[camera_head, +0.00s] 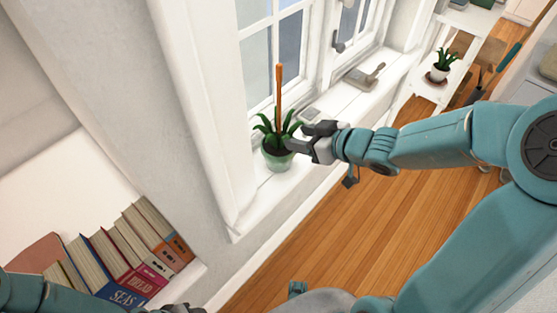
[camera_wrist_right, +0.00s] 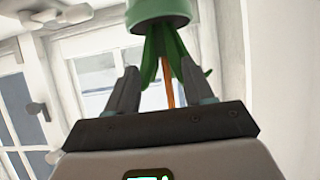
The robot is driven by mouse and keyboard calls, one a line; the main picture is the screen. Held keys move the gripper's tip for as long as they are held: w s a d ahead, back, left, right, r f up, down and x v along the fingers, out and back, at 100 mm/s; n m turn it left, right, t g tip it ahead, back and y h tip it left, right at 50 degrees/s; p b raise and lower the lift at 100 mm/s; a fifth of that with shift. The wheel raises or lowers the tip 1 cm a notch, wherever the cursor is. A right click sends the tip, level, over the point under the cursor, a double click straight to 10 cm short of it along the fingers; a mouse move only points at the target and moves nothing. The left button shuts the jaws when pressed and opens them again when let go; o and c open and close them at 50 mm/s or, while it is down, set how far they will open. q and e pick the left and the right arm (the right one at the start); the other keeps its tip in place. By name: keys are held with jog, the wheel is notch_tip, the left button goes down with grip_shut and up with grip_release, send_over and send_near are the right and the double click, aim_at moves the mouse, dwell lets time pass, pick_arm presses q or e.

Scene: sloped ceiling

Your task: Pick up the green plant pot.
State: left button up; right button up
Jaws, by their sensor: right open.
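The green plant pot (camera_head: 277,156) stands on the white window sill, holding a leafy green plant (camera_head: 275,131) with an upright orange-brown stick (camera_head: 279,90). My right gripper (camera_head: 303,138) is just right of the plant, its fingers pointing at it. In the right wrist view the pot (camera_wrist_right: 158,12) shows upside down at the top edge, partly cut off. The open right fingers (camera_wrist_right: 160,85) stand on either side of the leaves in that view; whether they touch them I cannot tell. A dark part of my left gripper (camera_head: 180,308) shows at the bottom edge, mostly cut off.
Several books (camera_head: 130,255) stand in a niche at lower left. A second potted plant (camera_head: 441,68) is on a white shelf. Wooden floor (camera_head: 350,225) is open below.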

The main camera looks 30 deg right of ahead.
aim_at(282, 138)
jog(key=b+x, duration=0.1)
jog(key=x, duration=0.2)
jog(key=shift+f, duration=0.1)
jog(key=b+x, duration=0.1)
jog(key=x, duration=0.1)
jog(key=b+x, duration=0.2)
jog(key=shift+w+a+f, duration=0.1)
jog(key=shift+a+f, duration=0.2)
jog(key=shift+f, duration=0.2)
jog(key=shift+w, duration=0.2)
pick_arm(q)
notch_tip(282, 138, down, 5)
jog(key=shift+d+r, duration=0.1)
pick_arm(e)
jog(key=shift+r, duration=0.1)
grip_shut()
